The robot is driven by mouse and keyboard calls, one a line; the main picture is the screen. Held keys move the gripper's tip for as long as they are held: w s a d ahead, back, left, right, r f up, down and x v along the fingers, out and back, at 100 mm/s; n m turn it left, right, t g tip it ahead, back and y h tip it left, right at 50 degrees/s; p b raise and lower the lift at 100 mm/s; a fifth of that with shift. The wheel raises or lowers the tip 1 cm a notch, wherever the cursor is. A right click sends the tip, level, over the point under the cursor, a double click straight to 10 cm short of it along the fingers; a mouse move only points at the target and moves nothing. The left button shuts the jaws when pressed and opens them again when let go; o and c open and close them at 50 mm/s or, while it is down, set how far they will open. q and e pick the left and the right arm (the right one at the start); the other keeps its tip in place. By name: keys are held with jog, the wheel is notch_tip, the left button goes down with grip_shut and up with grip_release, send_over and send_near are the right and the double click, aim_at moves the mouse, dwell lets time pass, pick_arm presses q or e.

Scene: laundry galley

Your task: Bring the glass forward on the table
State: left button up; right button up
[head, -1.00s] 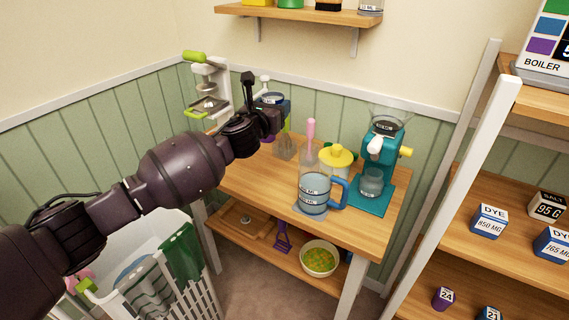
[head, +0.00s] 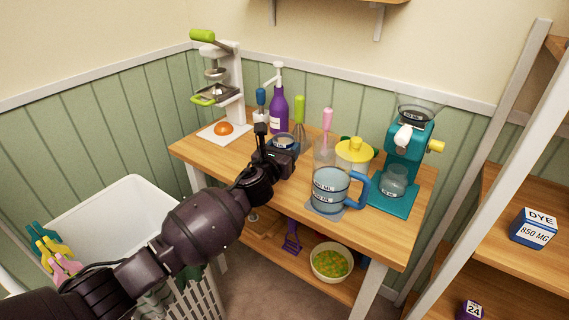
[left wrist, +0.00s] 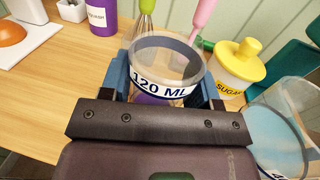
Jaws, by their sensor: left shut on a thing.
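The glass (head: 284,141) is a clear cup with a dark-blue rim and a white band. In the left wrist view the glass (left wrist: 167,68) reads "120 ML" and sits between the two blue finger pads. My left gripper (head: 279,152) is shut on it, over the middle of the wooden table (head: 240,158). The gripper hides the glass's lower part, so I cannot tell if its base touches the tabletop. In the left wrist view, the gripper (left wrist: 165,88) has a pad on each side of the glass. My right gripper is not in view.
A blue-handled measuring jug (head: 328,188) stands to the glass's right, with the yellow-lidded sugar jar (head: 352,155) behind it. A teal grinder (head: 405,155) is farther right. A purple bottle (head: 279,112) stands behind the glass, a juicer (head: 232,90) at back left. The left front tabletop is clear.

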pick_arm(q)
jog(key=shift+f, duration=0.1)
notch_tip(320, 180, down, 4)
jog(key=shift+f+b, duration=0.2)
jog(key=shift+b, duration=0.75)
jog(key=shift+c, duration=0.3)
jog(key=shift+r, duration=0.25)
jog(key=shift+f, duration=0.2)
jog(key=o, duration=1.1)
